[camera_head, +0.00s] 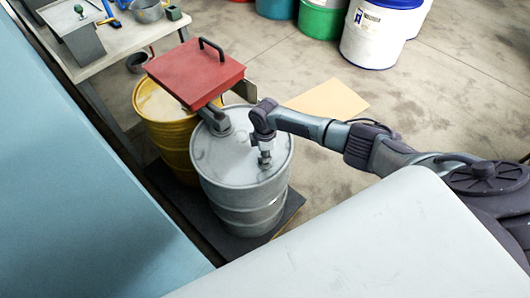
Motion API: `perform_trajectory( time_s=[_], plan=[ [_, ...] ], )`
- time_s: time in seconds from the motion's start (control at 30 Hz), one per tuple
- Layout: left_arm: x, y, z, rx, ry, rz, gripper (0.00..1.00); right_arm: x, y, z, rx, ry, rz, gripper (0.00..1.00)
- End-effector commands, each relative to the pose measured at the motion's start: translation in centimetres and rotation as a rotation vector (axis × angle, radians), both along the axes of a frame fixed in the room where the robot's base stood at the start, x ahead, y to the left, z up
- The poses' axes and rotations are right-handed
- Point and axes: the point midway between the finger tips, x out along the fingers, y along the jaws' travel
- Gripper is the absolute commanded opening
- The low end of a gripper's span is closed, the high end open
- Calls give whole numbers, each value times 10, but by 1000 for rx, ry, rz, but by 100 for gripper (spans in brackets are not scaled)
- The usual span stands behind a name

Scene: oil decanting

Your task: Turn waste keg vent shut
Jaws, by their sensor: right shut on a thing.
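A grey ribbed steel drum (238,190), which seems to be the waste keg, stands upright on a dark low platform. My right gripper (264,158) points down at the right part of its top. It is shut on a small fitting there, which seems to be the vent; the fitting is mostly hidden by the fingers, so its turn position cannot be told. My left gripper is not in view.
A workbench (125,38) with tools stands at the back left. Several coloured drums stand at the back. A tan sheet (328,98) lies on the floor.

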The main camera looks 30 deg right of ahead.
Motion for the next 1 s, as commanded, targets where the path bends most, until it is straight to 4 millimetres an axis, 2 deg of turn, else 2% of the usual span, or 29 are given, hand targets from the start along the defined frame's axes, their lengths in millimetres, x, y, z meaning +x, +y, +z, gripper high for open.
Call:
perform_trajectory(
  time_s=[0.6,1.0],
  plan=[
    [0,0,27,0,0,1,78,0,1,2,-1,1,-584,0],
    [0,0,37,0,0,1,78,1,0,2,-2,0,-862,0]
  ],
)
